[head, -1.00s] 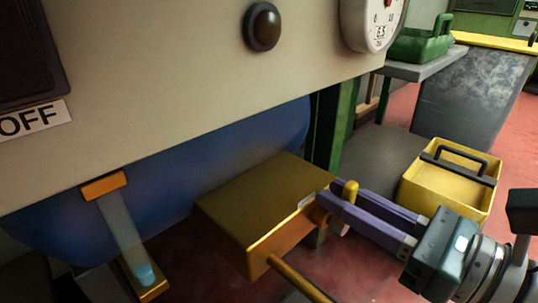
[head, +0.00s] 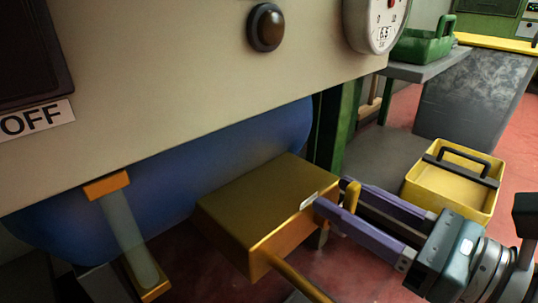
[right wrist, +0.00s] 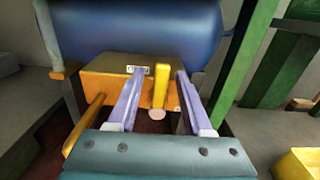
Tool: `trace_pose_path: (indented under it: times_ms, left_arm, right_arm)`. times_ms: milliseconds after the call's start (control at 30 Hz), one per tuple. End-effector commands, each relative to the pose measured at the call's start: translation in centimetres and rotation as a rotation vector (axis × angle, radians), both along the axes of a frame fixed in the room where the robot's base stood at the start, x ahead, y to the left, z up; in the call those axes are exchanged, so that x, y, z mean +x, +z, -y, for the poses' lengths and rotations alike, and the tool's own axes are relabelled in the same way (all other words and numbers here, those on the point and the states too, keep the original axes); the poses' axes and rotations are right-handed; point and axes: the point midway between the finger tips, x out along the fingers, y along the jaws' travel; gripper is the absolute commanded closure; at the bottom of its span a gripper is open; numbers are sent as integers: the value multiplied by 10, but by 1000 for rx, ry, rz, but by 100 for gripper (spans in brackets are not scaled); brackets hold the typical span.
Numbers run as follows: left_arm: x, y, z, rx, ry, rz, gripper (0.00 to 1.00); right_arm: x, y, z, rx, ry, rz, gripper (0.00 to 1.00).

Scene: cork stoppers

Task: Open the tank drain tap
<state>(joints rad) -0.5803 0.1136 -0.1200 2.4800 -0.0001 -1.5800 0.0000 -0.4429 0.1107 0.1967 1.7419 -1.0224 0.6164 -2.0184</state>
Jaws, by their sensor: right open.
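The tap's yellow lever (head: 352,196) stands roughly upright at the right end of a brass-coloured box (head: 245,205) below the blue tank (head: 170,170). It also shows in the right wrist view (right wrist: 160,85), above a pinkish round end. My right gripper (head: 333,195) is open, with one purple finger on each side of the lever and gaps between. In the right wrist view its fingertips (right wrist: 160,72) reach the box's front. A sight tube (head: 124,222) with orange end fittings hangs at the left, with no blue visible in it. My left gripper is out of view.
A pale panel with a dark knob (head: 266,27) and a dial gauge (head: 376,22) overhangs the tank. A green post (head: 346,120) stands behind the gripper. A yellow box (head: 448,180) sits at right. A brass pipe (head: 297,281) runs forward from the box.

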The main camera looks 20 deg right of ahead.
Motion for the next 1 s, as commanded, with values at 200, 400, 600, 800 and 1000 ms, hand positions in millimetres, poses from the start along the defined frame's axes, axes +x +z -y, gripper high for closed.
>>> trace_pose_path:
  times_ms: [200, 400, 600, 800, 1000]
  left_arm:
    - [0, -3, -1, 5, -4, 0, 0]
    - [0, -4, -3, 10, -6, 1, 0]
    - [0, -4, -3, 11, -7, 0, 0]
    - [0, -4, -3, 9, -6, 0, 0]
    - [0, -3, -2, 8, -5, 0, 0]
  right_arm:
    - [-30, -2, 12, 0, -2, -5, 50]
    - [-67, -1, 28, -1, -3, -4, 50]
    - [-88, 0, 36, -1, 0, -2, 50]
    - [-91, 0, 38, -1, 0, 0, 50]
    - [-91, 0, 37, -1, 0, 0, 50]
